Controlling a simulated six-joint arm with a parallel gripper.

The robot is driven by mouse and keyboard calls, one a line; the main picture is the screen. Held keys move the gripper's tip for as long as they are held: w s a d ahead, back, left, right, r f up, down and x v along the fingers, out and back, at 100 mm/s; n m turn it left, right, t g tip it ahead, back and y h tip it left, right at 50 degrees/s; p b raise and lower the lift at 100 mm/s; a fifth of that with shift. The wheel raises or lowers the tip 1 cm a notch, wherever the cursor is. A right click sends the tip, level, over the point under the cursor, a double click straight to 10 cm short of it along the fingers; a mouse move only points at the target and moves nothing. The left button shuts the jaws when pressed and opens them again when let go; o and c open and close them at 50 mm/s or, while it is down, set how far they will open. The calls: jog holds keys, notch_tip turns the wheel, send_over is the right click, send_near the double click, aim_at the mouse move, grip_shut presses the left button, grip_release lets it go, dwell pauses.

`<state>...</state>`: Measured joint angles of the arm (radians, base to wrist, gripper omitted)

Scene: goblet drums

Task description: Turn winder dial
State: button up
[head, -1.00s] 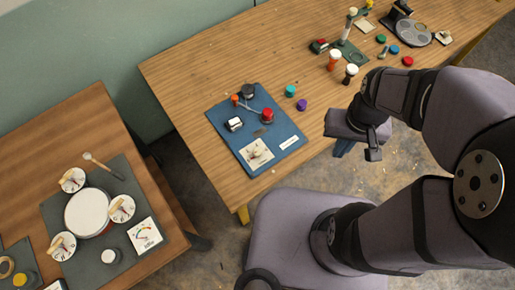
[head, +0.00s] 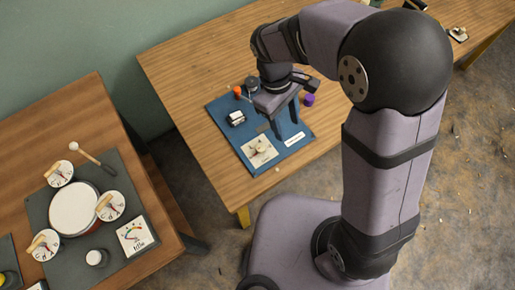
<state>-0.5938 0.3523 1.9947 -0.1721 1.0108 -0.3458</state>
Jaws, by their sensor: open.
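A blue mat (head: 227,137) lies on the wooden table in the middle of the head view. On its front part is a square cream plate with a pale knob, which looks like the winder dial (head: 259,147). My gripper (head: 285,121) is over the right part of the mat, with its two fingers apart and pointing down. It is just behind and right of the dial plate, and appears empty. I cannot tell its exact height above the mat.

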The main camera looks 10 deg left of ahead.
aim_at(260, 147)
jog(key=s+a+f+n+t+h+b, duration=0.1)
jog(key=a+f+n+h+b, duration=0.15)
jog(key=a+f+n, duration=0.55)
jog(key=shift+s+d+f+m+y+p, duration=0.15)
jog(key=shift+f+m+p, duration=0.3)
jog(key=shift+f, duration=0.75)
jog(key=shift+s+d+f+m+y+p, duration=0.15)
jog(key=shift+f+m, duration=0.4)
jog(key=shift+f, duration=0.65)
jog(key=shift+w, duration=0.1)
jog(key=shift+c, duration=0.3)
jog(key=c, duration=1)
